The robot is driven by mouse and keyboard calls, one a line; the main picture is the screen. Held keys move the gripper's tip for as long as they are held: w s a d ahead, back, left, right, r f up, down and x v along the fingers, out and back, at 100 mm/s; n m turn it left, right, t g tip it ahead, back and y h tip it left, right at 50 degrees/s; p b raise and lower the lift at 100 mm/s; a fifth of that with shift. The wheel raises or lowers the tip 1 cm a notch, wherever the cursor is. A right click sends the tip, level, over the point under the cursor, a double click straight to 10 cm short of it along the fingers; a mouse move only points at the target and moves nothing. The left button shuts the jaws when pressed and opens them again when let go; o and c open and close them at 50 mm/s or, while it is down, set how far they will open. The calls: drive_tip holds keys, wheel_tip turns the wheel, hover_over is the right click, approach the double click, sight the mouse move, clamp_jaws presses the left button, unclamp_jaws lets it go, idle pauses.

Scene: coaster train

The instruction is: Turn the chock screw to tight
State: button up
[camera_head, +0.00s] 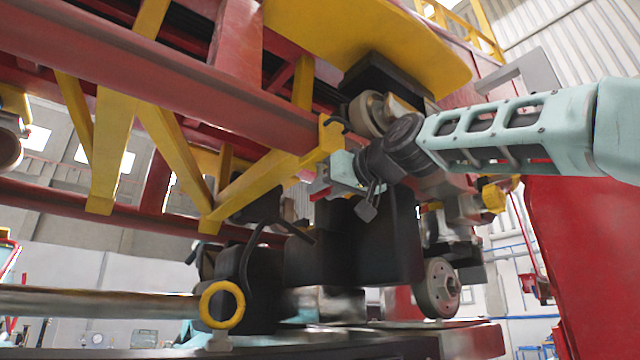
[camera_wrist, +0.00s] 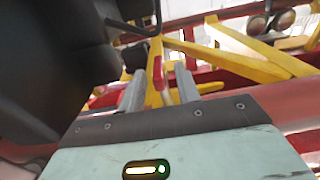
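My gripper (camera_head: 320,184) is raised among the black blocks and yellow braces under the coaster car, with its fingers toward the left. In the wrist view my gripper's two grey fingers (camera_wrist: 159,86) stand apart, with yellow beams visible through the gap. A small red piece (camera_wrist: 158,72) shows between the fingertips; I cannot tell whether it is near them or behind. No part is clearly recognisable as the chock screw. A yellow ring (camera_head: 222,304) on a small grey foot stands low at the front, well below and left of my gripper.
The car's red beam (camera_head: 180,75) and yellow braces (camera_head: 112,145) lie close to the left of my gripper. Black blocks (camera_head: 372,240) and a grey wheel (camera_head: 437,288) sit below. A dark block (camera_wrist: 45,70) fills the wrist view's left side.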

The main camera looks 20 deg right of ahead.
drive_tip(key=shift+x, duration=1.05)
clamp_jaws()
